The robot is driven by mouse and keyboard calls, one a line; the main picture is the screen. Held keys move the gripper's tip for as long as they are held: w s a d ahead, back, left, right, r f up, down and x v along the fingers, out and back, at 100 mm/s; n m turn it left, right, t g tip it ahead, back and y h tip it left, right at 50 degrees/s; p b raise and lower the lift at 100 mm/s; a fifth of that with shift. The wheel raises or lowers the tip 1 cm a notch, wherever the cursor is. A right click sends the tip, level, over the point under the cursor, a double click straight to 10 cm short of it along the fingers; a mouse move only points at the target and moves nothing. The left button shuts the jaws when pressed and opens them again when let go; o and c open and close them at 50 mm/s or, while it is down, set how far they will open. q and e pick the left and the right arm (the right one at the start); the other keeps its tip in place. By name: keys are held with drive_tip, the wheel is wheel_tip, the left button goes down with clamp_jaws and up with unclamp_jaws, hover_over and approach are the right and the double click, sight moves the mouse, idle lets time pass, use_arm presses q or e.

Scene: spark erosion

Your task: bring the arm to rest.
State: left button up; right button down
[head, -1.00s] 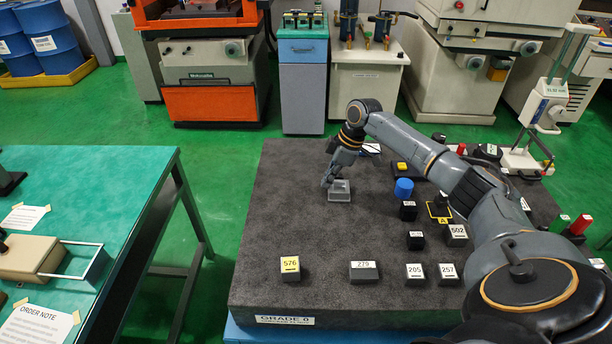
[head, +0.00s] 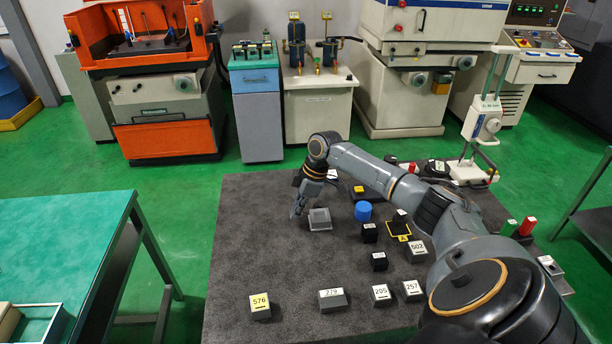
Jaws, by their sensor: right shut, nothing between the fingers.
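My right arm reaches in from the lower right across the dark granite surface plate (head: 260,235). Its gripper (head: 295,213) points down near the plate's back left part. The gripper is shut and empty. A small grey open tray (head: 320,219) sits on the plate just right of the fingertips; whether they touch it I cannot tell. My left gripper is not in view.
Labelled blocks 576 (head: 260,306), 279 (head: 332,299), 205 (head: 381,294), 257 (head: 412,290) and 502 (head: 417,251) stand on the plate. A blue cylinder (head: 363,211) and black blocks stand under the arm. A height gauge (head: 481,130) stands behind. The plate's left middle is clear.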

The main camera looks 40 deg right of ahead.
drive_tip(key=r, duration=0.1)
drive_tip(key=r+b, duration=0.1)
drive_tip(key=d+r+b, duration=0.1)
drive_tip(key=shift+w, duration=0.25)
use_arm(q)
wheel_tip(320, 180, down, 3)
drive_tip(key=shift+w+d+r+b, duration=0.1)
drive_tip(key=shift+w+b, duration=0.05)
drive_tip(key=shift+b, duration=0.75)
use_arm(e)
drive_tip(key=v, duration=0.6)
drive_tip(key=shift+s+r, duration=0.3)
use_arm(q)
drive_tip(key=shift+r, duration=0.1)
